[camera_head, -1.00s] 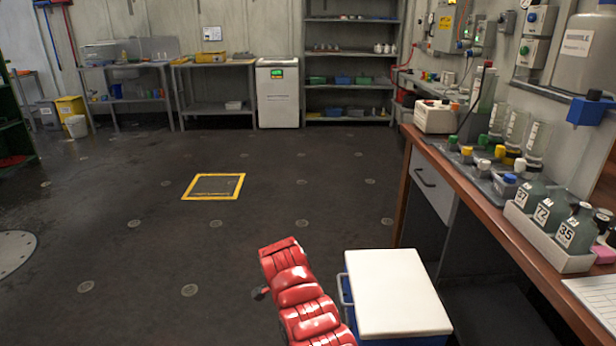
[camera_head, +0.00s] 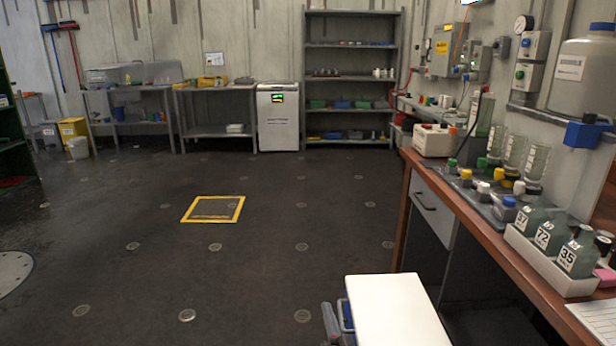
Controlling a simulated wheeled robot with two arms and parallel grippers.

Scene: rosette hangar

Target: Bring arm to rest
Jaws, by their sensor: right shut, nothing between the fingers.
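My right gripper (camera_head: 331,324) shows only as a small dark grey piece at the bottom edge of the head view. It is just left of the blue box with a white lid (camera_head: 394,312), overlapping or close beside its handle side. I cannot tell whether it touches the box. It looks shut, with nothing seen in it. The rest of the right arm is out of view below. My left gripper is not in view.
A wooden-topped bench (camera_head: 470,215) runs along the right, with a white tray (camera_head: 545,262) of numbered bottles on it. The dark floor (camera_head: 130,290) is open at the left and middle, with a yellow square marking (camera_head: 213,221). Shelves (camera_head: 352,98) stand at the back.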

